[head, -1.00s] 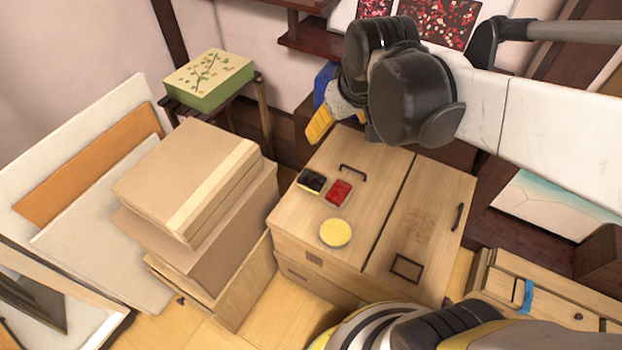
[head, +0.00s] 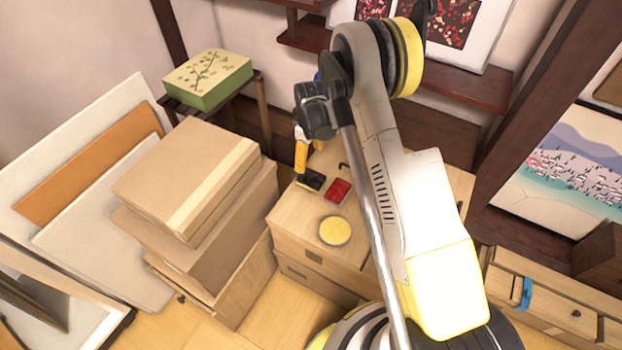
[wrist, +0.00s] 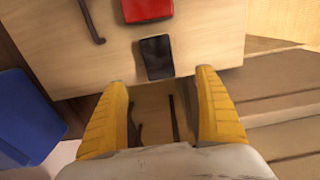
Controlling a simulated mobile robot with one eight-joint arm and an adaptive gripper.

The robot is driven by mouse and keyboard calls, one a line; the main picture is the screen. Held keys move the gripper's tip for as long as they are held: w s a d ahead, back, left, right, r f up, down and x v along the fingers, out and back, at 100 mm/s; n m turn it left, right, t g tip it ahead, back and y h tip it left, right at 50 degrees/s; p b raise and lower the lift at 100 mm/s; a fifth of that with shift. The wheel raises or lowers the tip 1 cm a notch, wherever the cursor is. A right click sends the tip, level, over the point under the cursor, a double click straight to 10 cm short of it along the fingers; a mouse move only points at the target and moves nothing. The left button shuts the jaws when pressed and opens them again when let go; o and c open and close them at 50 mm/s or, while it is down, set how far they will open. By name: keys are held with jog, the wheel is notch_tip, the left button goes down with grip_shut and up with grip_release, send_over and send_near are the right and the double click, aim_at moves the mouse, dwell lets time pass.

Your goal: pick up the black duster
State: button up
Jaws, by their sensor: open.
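The black duster (head: 311,180) lies on the light wooden cabinet top near its left edge, beside a red box. In the wrist view the black duster (wrist: 156,57) shows as a dark block with a pale edge, beyond the fingertips and between their lines. My gripper (wrist: 160,78) has its two yellow fingers spread wide with nothing between them. In the head view one yellow finger of my gripper (head: 301,155) shows just behind the duster, and the rest is mostly hidden by my arm.
The red box (head: 338,190) sits right of the duster and also shows in the wrist view (wrist: 147,9). A round yellow-topped item (head: 335,230) is nearer. Stacked cardboard boxes (head: 190,180) stand left of the cabinet (head: 290,215). A dark handle (wrist: 92,22) is on the cabinet.

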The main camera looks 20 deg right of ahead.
aim_at(311, 177)
notch_tip(311, 177, down, 7)
jog(key=shift+b, duration=1.2)
jog(key=f+b, duration=0.2)
jog(key=f, duration=0.1)
jog(key=f+b, duration=0.1)
jog(key=f, duration=0.1)
jog(key=shift+s+d, duration=0.1)
jog(key=shift+d, duration=0.2)
jog(key=c, duration=1.4)
jog(key=shift+c, duration=0.2)
jog(key=shift+r, duration=0.1)
notch_tip(311, 177, up, 5)
jog(key=p, duration=0.3)
jog(key=s+d+r+p, duration=0.1)
jog(key=d, duration=0.2)
jog(key=s+d+r+p, duration=0.1)
jog(key=s+d+r, duration=0.1)
jog(key=d, duration=0.1)
jog(key=s+d+r+p, duration=0.1)
jog(key=s+d+r, duration=0.1)
jog(key=d, duration=0.1)
jog(key=shift+s+r+p, duration=0.2)
jog(key=shift+p, duration=0.1)
jog(key=shift+s+d+r, duration=0.25)
jog(key=shift+s+d, duration=0.05)
jog(key=shift+d, duration=0.2)
